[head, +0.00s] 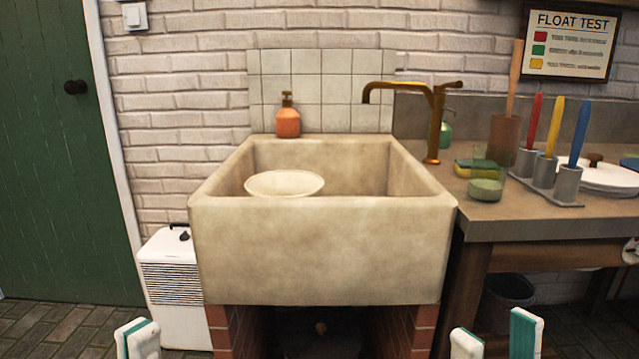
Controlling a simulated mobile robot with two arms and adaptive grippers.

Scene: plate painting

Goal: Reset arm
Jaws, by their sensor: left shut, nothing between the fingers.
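My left gripper (138,339) shows at the bottom edge, left of the sink. Its white and teal fingertips are together with nothing between them. My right gripper (496,338) shows at the bottom edge, right of the sink. Its two white and teal fingers stand apart with an empty gap. Both grippers are in front of the stone sink (325,250) and low in the picture. The rest of both arms is out of view. A pale round plate or bowl (284,184) is in the sink at the left, its lower part hidden by the front wall.
A brass tap (436,125) and an orange soap bottle (288,122) stand at the sink. The right counter (480,222) holds a green cup (486,184), a sponge (470,168) and coloured brushes in a grey holder (545,172). A white heater (170,275) stands left.

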